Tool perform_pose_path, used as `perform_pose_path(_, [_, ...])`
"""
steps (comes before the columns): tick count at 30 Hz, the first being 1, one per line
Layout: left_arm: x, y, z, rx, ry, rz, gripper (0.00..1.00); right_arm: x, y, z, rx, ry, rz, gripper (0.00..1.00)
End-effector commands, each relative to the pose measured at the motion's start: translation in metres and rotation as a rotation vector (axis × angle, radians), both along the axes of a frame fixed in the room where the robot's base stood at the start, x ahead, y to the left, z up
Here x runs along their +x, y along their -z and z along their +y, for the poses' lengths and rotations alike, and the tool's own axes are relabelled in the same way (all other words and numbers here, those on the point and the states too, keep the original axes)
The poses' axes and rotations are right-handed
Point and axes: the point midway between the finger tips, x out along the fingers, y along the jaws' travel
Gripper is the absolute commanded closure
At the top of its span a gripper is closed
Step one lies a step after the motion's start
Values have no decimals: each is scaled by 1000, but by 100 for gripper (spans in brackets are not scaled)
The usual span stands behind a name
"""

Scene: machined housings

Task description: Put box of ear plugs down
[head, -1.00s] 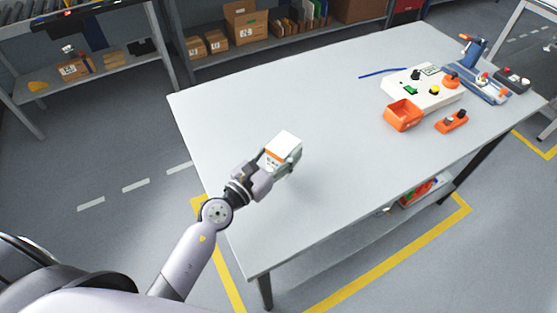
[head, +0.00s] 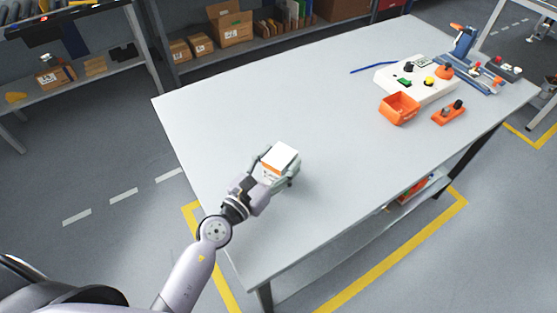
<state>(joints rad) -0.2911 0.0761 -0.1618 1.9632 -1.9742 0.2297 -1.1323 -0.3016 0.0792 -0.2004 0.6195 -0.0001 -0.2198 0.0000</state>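The box of ear plugs (head: 281,158), white on top with an orange band on its side, is over the near left part of the grey table (head: 235,125). My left gripper (head: 275,173) has its fingers on either side of the box and is shut on it. The box is at or just above the tabletop; I cannot tell whether it touches. The fingers hide parts of its sides. My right gripper is not in view.
The tabletop around the box is clear. An orange bin (head: 399,109), a white control panel (head: 417,82), an orange part (head: 448,113) and a blue fixture (head: 483,76) stand at the far right. Shelves with cardboard boxes (head: 230,27) stand behind the table.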

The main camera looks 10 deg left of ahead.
Motion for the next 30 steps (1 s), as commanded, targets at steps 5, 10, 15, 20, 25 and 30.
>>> perform_pose_path(5, [0,0,0,0,0,-1,35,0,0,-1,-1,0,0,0])
perform_pose_path(10, [0,-1,0,0,0,-1,35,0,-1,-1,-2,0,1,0])
perform_pose_path(15, [-11,-1,5,2,0,1,35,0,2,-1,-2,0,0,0])
perform_pose_path(20, [-43,2,17,3,1,2,35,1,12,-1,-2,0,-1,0])
perform_pose_path(25, [-77,2,31,3,2,2,35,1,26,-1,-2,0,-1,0])
perform_pose_path(30, [-100,1,41,3,2,1,35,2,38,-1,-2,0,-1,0])
